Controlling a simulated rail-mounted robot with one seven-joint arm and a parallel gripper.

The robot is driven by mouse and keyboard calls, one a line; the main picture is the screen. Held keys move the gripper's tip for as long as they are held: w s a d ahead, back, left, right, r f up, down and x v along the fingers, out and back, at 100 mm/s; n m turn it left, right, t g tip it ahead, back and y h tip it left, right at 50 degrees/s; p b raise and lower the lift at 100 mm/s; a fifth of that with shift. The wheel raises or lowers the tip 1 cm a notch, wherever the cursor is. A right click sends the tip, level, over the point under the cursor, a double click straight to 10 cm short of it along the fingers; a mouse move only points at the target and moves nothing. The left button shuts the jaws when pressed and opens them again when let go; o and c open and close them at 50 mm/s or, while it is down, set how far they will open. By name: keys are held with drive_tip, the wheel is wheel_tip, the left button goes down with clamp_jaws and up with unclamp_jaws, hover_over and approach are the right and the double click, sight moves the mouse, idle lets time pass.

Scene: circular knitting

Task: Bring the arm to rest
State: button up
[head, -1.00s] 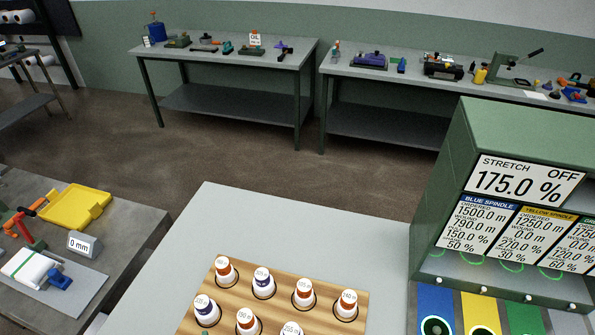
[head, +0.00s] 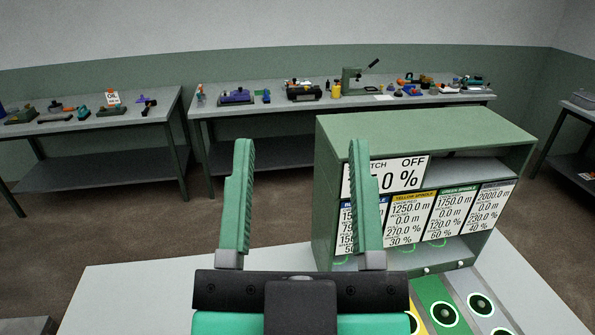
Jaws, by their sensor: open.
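My gripper (head: 301,200) is in the lower middle of the head view, its two green fingers pointing up and away, wide apart. It is open and nothing shows between its fingers. The right finger covers part of the green machine cabinet (head: 420,127) and its display panels. How far the gripper is from the cabinet I cannot tell. The rest of my arm is mostly out of the picture.
The pale table (head: 110,300) is bare at the left. Coloured spindle strips (head: 435,308) lie in front of the cabinet at the lower right. Two workbenches (head: 140,117) with tools stand along the back wall, beyond open floor.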

wheel_tip(320, 180, up, 18)
drive_tip(key=p, duration=1.7)
drive_tip(key=shift+a+f, duration=0.15)
drive_tip(key=shift+f, duration=0.1)
